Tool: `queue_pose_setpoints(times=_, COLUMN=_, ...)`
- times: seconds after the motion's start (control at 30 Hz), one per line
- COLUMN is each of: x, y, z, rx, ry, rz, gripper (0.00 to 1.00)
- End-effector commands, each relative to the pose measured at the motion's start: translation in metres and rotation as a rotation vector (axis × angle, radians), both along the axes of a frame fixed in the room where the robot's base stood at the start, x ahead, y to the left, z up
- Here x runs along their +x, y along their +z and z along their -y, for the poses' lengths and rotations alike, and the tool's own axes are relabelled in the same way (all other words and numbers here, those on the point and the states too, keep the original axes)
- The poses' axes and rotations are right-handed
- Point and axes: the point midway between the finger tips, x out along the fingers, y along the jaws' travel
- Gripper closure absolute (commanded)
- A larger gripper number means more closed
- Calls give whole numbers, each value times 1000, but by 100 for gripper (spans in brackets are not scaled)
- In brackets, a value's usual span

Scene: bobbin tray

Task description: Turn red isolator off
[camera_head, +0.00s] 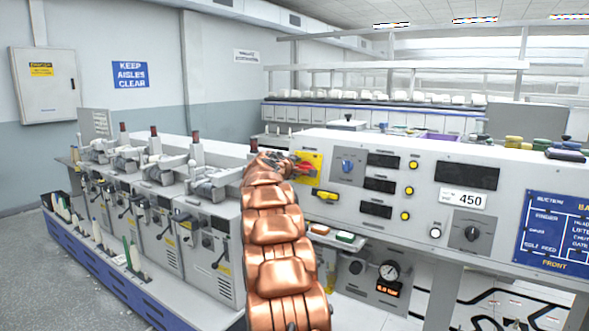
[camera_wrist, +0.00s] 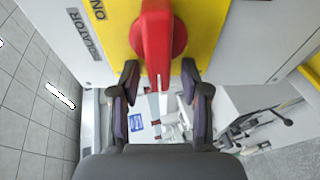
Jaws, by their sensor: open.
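The red isolator is a red rotary handle (camera_head: 304,168) on a yellow plate (camera_head: 316,160) at the left end of the grey control panel. In the head view my copper-coloured arm reaches up to the panel and partly hides the gripper.
The control panel (camera_head: 400,223) carries a blue knob (camera_head: 347,166), yellow buttons, a yellow handle (camera_head: 326,196) and a dark knob (camera_head: 471,233). Below it are a small shelf (camera_head: 337,238) and a pressure gauge (camera_head: 389,270). A row of spinning units (camera_head: 170,240) stands at left.

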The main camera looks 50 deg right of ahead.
Motion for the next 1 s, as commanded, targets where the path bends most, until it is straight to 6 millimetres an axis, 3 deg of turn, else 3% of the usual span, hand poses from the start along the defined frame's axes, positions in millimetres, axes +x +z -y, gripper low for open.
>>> queue_pose_setpoints(times=0.37, x=-4, y=5, z=-14, rx=-1, ry=1, rz=-1, gripper=54)
queue_pose_setpoints(times=1.0, x=-24, y=21, z=-78, rx=-1, ry=1, rz=0, gripper=54)
